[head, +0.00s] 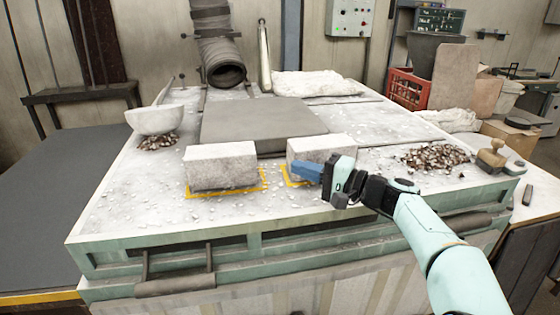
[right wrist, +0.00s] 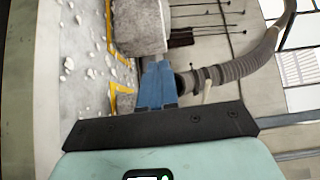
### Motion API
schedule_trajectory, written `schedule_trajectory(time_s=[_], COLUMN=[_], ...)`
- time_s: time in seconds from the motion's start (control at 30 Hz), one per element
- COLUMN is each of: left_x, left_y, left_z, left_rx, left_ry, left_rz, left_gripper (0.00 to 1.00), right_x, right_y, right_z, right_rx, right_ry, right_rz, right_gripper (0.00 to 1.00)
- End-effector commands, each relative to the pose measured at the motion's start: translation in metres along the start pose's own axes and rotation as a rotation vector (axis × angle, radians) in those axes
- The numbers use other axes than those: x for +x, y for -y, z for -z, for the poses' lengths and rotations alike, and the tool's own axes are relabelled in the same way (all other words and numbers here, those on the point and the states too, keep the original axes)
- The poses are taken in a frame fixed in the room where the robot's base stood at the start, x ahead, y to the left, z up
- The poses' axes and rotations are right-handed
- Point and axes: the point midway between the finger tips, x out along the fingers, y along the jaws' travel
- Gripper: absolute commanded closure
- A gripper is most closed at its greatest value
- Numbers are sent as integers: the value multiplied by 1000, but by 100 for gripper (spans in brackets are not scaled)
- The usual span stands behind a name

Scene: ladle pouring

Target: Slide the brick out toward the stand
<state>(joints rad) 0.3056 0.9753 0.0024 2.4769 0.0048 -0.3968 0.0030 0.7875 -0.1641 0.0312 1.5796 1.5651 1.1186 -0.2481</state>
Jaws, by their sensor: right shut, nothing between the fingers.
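Two pale grey bricks stand on the worktable, each at yellow floor-style markings: a left brick (head: 222,166) and a right brick (head: 318,146). My right gripper (head: 298,169) has its blue fingers closed together, in front of the right brick's near face and covering part of it. In the right wrist view the shut fingers (right wrist: 158,62) point at a brick (right wrist: 138,28) and overlap its edge; whether they touch it I cannot tell. Nothing is held. My left gripper is not in view. No object is clearly recognisable as the stand.
The table top (head: 130,205) is strewn with white crumbs. A flat grey slab (head: 262,122) lies behind the bricks. A white bowl (head: 155,120) is at the left and a rubble pile (head: 436,157) at the right. The front left of the table is mostly free.

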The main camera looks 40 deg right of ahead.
Motion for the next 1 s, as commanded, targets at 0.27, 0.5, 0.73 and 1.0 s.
schedule_trajectory(time_s=[0.27,0.5,0.73,1.0], left_x=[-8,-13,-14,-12], left_y=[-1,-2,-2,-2], left_z=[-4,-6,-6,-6], left_rx=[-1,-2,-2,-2], left_ry=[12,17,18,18], left_rz=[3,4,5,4], left_gripper=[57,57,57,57], right_x=[52,82,88,90], right_y=[1,1,0,0], right_z=[0,0,0,-3], right_rx=[3,2,1,1], right_ry=[4,1,0,1], right_rz=[1,1,0,0], right_gripper=[100,100,100,100])
